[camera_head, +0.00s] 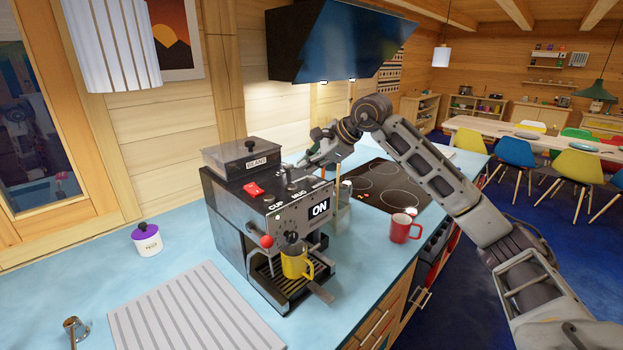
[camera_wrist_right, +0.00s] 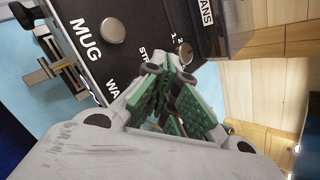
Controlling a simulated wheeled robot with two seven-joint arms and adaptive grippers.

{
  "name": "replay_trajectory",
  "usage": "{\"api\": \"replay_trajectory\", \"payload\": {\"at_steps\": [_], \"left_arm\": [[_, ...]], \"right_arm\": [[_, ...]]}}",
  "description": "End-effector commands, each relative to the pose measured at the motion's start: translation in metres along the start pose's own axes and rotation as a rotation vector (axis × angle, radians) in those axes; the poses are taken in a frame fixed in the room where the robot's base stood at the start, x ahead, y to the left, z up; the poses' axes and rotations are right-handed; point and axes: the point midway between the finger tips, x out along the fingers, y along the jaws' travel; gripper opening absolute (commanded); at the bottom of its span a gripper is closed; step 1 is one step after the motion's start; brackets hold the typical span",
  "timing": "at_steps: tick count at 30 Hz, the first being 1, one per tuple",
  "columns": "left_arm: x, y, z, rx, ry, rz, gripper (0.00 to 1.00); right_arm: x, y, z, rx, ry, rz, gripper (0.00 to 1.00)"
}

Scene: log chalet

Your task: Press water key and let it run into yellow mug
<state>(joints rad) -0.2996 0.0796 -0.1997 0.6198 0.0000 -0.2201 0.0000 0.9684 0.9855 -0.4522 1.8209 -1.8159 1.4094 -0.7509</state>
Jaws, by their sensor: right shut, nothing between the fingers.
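The black coffee machine (camera_head: 235,215) stands on the blue counter, and its display reads ON. Its top panel carries round metal keys with CUP and MUG labels; in the wrist view the MUG key (camera_wrist_right: 112,30) is clear. The yellow mug (camera_head: 292,266) stands upright on the drip tray under the spout area. My right gripper (camera_head: 308,163) is shut and empty, its green fingertips over the right part of the key panel. I cannot tell whether they touch a key. My left gripper is out of view.
A red mug (camera_head: 402,229) stands on the counter right of the machine, near the dark cooktop (camera_head: 372,187). A BEANS hopper (camera_head: 241,154) tops the machine, with a red switch (camera_head: 254,189) in front. A purple-lidded jar (camera_head: 146,240) stands left. The hood (camera_head: 345,40) hangs above.

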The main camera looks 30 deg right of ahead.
Motion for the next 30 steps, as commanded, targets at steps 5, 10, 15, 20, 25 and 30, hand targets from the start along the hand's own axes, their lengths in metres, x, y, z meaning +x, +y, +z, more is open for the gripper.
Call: {"api": "replay_trajectory", "payload": {"at_steps": [5,10,15,20,25,30], "left_arm": [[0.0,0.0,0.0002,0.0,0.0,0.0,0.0],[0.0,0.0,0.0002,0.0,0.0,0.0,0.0],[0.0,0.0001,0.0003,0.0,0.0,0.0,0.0],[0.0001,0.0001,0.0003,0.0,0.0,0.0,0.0],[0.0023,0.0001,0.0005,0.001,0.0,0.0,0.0],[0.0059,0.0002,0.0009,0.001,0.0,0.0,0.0]], "right_arm": [[-0.0001,-0.0001,0.0,0.0,0.0,0.0,0.0],[-0.0001,-0.0001,0.0,0.0,0.0,0.0,0.0],[-0.0001,-0.0001,0.0,0.0,0.0,0.0,0.0],[0.0,0.0,0.0,0.0,0.0,0.0,0.0],[0.0019,0.0015,-0.0015,0.0,0.0,0.0,0.0],[0.0051,0.004,-0.0038,0.0,0.0,0.0,0.0]]}}
